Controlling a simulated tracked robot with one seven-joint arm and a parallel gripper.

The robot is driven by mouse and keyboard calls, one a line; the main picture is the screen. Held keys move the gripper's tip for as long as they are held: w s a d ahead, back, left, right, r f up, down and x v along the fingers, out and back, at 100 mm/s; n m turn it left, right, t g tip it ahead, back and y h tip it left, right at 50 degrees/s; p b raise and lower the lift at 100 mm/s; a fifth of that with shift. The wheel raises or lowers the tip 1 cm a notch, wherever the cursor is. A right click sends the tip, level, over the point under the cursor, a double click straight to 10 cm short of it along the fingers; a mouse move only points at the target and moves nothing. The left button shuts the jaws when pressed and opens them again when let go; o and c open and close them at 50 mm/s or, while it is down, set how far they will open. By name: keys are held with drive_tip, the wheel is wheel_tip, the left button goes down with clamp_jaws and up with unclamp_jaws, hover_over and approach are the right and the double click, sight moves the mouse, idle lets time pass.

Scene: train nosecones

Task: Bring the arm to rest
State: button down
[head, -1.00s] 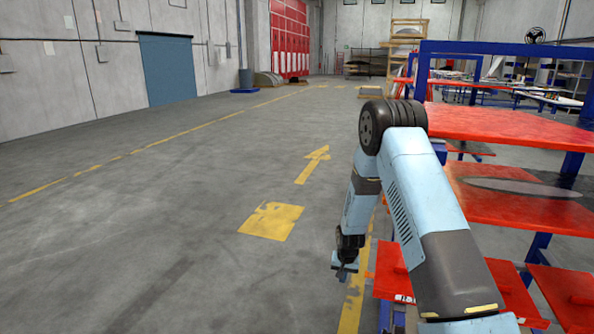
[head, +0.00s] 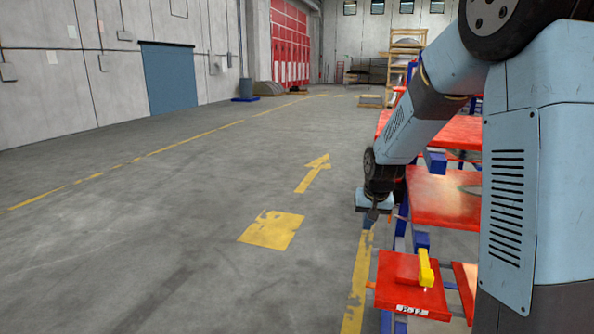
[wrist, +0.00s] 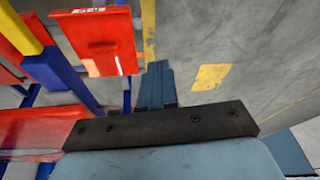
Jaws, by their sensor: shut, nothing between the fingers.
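My gripper (head: 370,218) hangs at the end of my blue-grey arm in the head view, over the floor at the left edge of the red-shelved rack (head: 446,205). It points down, and nothing shows in it. In the wrist view the gripper's fingers (wrist: 156,86) are together, with grey floor and the yellow line beyond them. My arm is bent, with its large upper links filling the right side of the head view and hiding much of the rack.
A yellow floor line (head: 355,285) runs alongside. A blue door (head: 168,75) is in the far wall.

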drive_tip(key=s+d+r+t, duration=0.1)
drive_tip(key=s+d+r, duration=0.1)
drive_tip(key=s+r, duration=1.2)
drive_tip(key=s+d+r+n+t, duration=0.1)
drive_tip(key=s+r, duration=0.2)
drive_tip(key=s, duration=1.4)
drive_tip(key=shift+d, duration=0.15)
